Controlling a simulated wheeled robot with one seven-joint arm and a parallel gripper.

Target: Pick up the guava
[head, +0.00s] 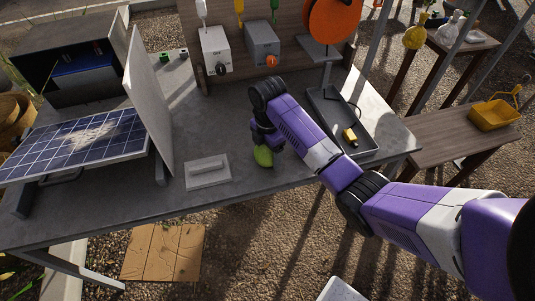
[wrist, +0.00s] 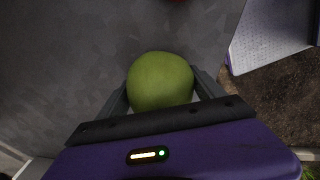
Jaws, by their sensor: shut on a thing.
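The guava (head: 263,156) is a yellow-green round fruit at the front part of the grey table, under the end of my purple arm. In the wrist view the guava (wrist: 160,82) sits between the two dark fingers of my gripper (wrist: 163,96), which touch it on both sides. My gripper (head: 264,145) is shut on the guava and points down at the table. Whether the guava touches the tabletop or is slightly above it, I cannot tell.
A white block with a handle (head: 208,171) lies left of the guava. A solar panel (head: 75,146) stands further left. A dark tray (head: 342,122) with a yellow item is on the right.

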